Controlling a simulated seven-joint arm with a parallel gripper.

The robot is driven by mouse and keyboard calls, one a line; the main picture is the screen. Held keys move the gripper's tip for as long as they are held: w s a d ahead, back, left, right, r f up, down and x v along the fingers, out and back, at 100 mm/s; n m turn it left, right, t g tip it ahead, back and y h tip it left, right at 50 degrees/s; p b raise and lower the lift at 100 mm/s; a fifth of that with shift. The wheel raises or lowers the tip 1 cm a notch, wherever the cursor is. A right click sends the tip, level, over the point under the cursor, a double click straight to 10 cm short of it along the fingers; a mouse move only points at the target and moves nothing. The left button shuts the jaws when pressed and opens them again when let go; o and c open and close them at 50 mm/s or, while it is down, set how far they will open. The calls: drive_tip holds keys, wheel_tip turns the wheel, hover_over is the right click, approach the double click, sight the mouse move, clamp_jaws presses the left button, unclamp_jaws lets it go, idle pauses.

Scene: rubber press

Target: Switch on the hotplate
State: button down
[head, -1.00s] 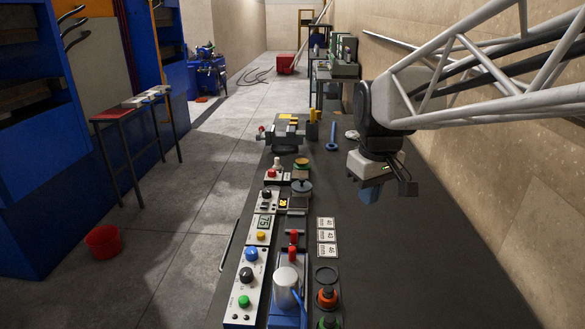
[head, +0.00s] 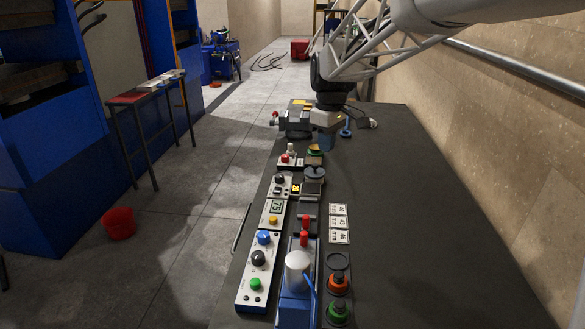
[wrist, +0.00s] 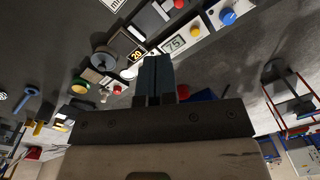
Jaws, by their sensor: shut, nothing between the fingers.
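I cannot tell for certain which bench unit is the hotplate. A dark round disc (head: 314,173) sits behind a small amber "20" display (head: 295,188), beside a white control box with a black knob (head: 280,179). In front is a panel with a "75" display (head: 277,207) and a yellow button (head: 273,219). My gripper (head: 325,141) is above the far part of the bench, behind these units. In the wrist view my gripper's fingers (wrist: 155,78) are together and empty, apart from the "20" display (wrist: 137,54) and the "75" display (wrist: 172,44).
A white box with a red button (head: 284,158) stands on the bench (head: 420,240) near my gripper. Nearer are a panel with blue, black and green controls (head: 257,262), a metal cylinder (head: 298,268) and red handles (head: 304,238).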

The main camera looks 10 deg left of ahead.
drive_tip(key=w+a+f+n+g, duration=0.1)
drive_tip(key=w+a+f+n, duration=0.25)
drive_tip(key=w+a, duration=0.45)
drive_tip(key=n, duration=0.3)
hover_over(277, 192)
drive_tip(key=w, duration=0.3)
wheel_tip(277, 192, down, 6)
drive_tip(key=shift+r+m+g, duration=0.2)
drive_tip(key=shift+m+g, duration=0.05)
drive_tip(key=shift+g, duration=0.05)
drive_tip(key=shift+f, duration=0.15)
drive_tip(key=f, duration=0.4)
drive_tip(key=s+f, duration=0.1)
drive_tip(key=f, duration=0.4)
drive_tip(key=s+f, duration=0.1)
drive_tip(key=f, duration=0.3)
drive_tip(key=shift+s+f, duration=0.1)
drive_tip(key=shift+f, duration=0.15)
